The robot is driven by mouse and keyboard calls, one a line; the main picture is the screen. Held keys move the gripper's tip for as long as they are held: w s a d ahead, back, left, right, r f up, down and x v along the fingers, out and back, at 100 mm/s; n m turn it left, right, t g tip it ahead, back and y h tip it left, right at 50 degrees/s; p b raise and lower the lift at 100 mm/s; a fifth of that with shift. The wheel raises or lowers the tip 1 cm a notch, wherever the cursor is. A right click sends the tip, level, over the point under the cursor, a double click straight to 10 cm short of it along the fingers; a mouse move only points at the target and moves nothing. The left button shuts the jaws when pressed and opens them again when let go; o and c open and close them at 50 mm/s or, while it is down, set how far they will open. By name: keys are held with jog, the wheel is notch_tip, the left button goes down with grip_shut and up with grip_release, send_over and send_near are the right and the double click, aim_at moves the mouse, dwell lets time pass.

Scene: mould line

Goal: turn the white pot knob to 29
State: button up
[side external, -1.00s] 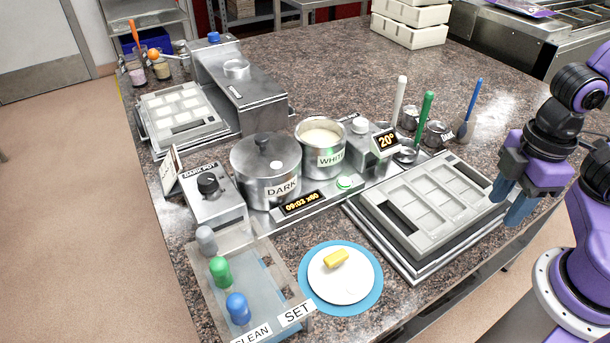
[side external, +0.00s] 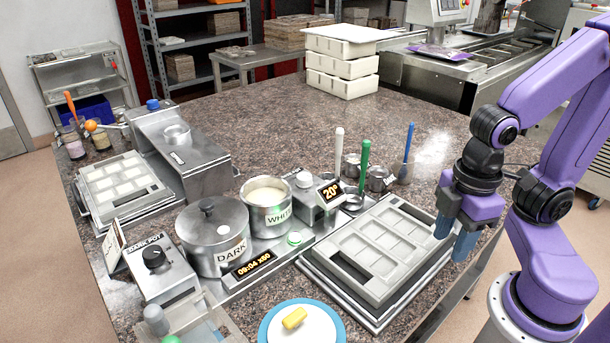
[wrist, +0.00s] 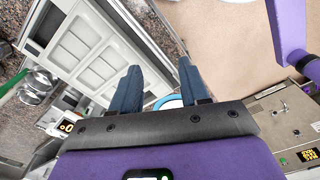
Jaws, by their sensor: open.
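The white pot knob (side external: 304,180) is a pale round knob on top of a small steel box beside the white pot (side external: 266,203). The box's display (side external: 330,192) reads 20°. My gripper (side external: 453,246) is open and empty, with blue fingers pointing down near the right edge of the mould tray. It is well to the right of the knob and not touching it. In the wrist view both fingers of my gripper (wrist: 159,66) are apart with nothing between them. A lit display (wrist: 67,126) shows there at lower left; the knob is not clear there.
A mould tray (side external: 318,270) lies between my gripper and the knob box. The dark pot (side external: 212,258) and dark pot knob (side external: 155,258) are at left.

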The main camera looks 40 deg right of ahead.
jog(key=shift+o, duration=1.4)
jog(key=shift+w+a, duration=0.1)
notch_tip(320, 180, up, 12)
jog(key=f+m, duration=0.1)
jog(key=m, duration=1.9)
send_over(304, 175)
notch_tip(304, 175, down, 17)
jog(key=shift+r, duration=0.1)
jog(key=c, duration=1.1)
jog(key=shift+o, duration=0.2)
